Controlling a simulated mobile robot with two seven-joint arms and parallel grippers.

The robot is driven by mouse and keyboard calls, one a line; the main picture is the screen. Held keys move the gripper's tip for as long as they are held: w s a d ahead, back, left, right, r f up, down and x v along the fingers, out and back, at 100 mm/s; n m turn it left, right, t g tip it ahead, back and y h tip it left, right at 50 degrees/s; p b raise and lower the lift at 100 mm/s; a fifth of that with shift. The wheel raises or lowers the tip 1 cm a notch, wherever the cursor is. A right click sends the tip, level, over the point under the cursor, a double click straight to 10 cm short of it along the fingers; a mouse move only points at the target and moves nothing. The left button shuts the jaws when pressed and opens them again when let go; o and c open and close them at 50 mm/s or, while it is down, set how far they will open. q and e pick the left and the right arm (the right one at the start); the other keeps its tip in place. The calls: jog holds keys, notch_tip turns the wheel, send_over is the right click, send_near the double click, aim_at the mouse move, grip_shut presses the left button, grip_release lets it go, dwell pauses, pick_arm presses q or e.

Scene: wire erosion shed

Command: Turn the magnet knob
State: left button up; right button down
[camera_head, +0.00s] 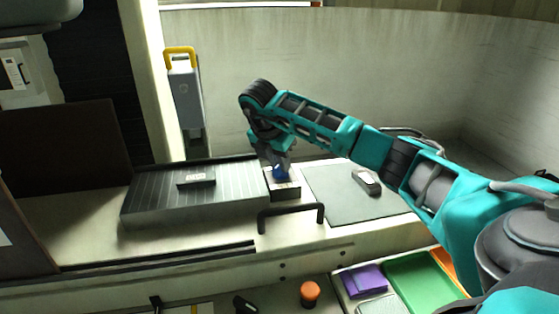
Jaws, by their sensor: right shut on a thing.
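A blue knob (281,174) shows at the right end of the ribbed dark grey block (145,204), above a small dark box with a pale top (289,190). My right gripper (280,167) reaches down onto the blue knob from above and is shut on it. The fingers hide part of the knob, so its turn angle cannot be read. A small dark plate (196,177) with a pale label lies on top of the ribbed block. My left gripper is not in view.
A black bar handle (291,208) stands in front of the knob. A grey mat (335,205) with a small grey device (367,181) lies to the right. An orange knob (310,292), purple pads (364,279) and a green tray (420,279) are nearer the front.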

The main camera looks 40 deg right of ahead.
jog(key=c, duration=1.1)
grip_release()
jog(key=shift+o, duration=0.3)
jog(key=p+v, duration=0.2)
jog(key=v, duration=1.1)
jog(key=shift+p, duration=0.3)
